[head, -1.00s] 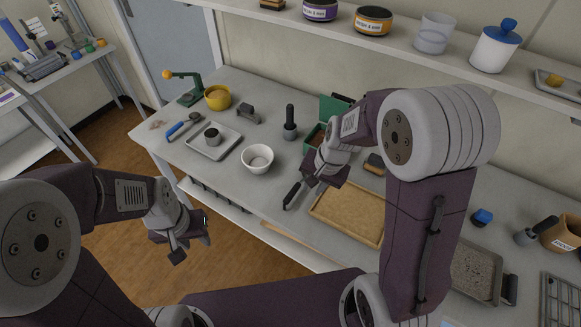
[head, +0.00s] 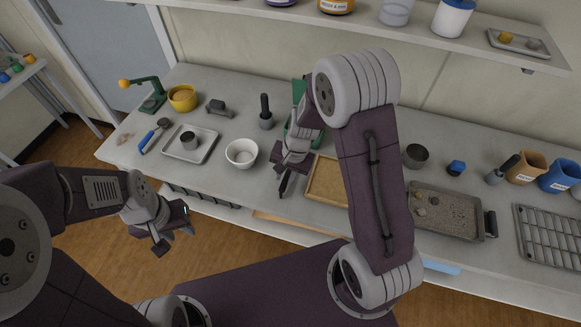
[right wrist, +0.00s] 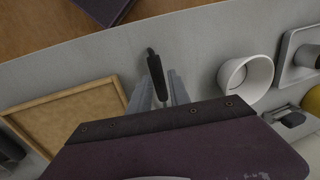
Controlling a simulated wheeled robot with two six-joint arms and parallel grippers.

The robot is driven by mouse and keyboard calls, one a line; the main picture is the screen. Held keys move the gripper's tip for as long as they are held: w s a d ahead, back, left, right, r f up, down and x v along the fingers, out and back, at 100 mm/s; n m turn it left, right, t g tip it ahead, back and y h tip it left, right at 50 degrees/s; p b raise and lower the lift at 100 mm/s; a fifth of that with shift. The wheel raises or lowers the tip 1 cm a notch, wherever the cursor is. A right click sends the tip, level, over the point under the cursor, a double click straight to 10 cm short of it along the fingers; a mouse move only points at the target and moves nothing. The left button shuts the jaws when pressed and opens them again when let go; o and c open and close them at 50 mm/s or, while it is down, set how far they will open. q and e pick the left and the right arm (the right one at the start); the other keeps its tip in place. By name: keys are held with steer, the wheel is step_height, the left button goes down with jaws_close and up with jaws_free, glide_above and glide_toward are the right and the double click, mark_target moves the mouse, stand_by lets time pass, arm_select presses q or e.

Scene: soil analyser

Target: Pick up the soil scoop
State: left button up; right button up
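A tool with a black handle, apparently the soil scoop (head: 284,184), lies on the bench left of the wooden tray. Its handle also shows in the right wrist view (right wrist: 156,72); its head is hidden behind my gripper. My right gripper (head: 288,168) is low over it. In the right wrist view its two grey fingers (right wrist: 160,88) stand apart, one on each side of the handle; I see no clear grip. My left gripper (head: 172,232) is open and empty, in front of the bench edge above the floor.
The wooden tray (head: 308,196) is close on the right and a white bowl (head: 241,160) on the left. A metal tray with a cup (head: 190,141), a blue-handled tool (head: 149,140) and a black-handled tamper (head: 265,115) stand further off. A soil tray (head: 470,218) is at right.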

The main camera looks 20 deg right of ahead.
mark_target(285, 183)
steer(key=f, duration=0.3)
steer(key=f+b, duration=0.1)
steer(key=shift+s+a+f, duration=0.15)
steer(key=shift+a+f, duration=0.2)
steer(key=shift+f, duration=0.05)
jaws_close()
